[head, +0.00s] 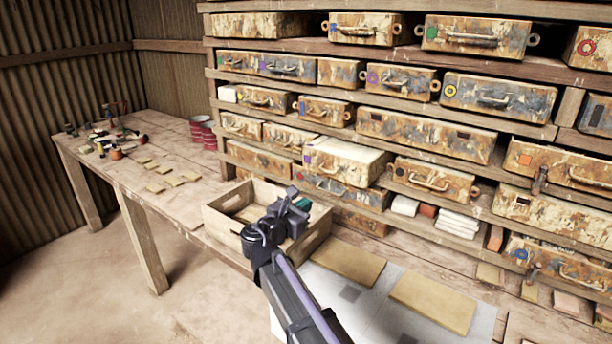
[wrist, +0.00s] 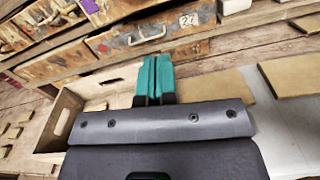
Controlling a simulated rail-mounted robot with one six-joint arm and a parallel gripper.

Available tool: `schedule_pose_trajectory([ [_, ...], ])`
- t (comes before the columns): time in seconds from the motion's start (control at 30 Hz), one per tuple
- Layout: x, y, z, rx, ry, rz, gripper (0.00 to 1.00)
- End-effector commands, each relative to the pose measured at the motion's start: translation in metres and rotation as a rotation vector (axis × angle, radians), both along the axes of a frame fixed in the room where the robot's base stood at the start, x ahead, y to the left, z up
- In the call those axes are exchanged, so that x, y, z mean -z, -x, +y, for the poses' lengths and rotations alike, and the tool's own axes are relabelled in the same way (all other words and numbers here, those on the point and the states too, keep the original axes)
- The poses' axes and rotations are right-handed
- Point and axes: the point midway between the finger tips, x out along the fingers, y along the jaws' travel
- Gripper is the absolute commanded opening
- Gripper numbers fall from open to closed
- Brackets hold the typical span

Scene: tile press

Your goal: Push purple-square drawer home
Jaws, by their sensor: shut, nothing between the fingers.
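The purple-square drawer (head: 333,168) stands out from the rack in the middle of the head view, with pale contents showing over its front. Its purple mark is at the front's left end. At the top of the wrist view, a drawer with a purple mark (wrist: 89,6) and a pale top appears cut off by the frame edge. My gripper (head: 302,204) is in front of and below the drawer, over the wooden crate. Its teal fingers (wrist: 153,78) are together, with nothing between them, and appear apart from the drawer.
The open wooden crate (head: 222,222) lies below my gripper on the bench. Tan slabs (head: 433,302) lie to its right. Other worn drawers (head: 425,134) surround the drawer. White folded pieces (head: 458,222) sit in a lower opening. Small tools and tiles occupy the left table (head: 118,178).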

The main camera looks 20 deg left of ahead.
Motion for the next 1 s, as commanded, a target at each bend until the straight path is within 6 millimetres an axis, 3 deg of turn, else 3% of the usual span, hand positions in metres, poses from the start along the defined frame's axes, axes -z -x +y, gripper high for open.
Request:
schedule_pose_trajectory([
  [0.13,-0.002,0.000,0.002,-0.017,0.117,0.014,0.00],
  [0.43,-0.002,-0.014,-0.001,-0.015,0.132,0.019,0.00],
  [1.0,-0.002,-0.125,-0.025,-0.014,0.129,0.020,0.00],
])
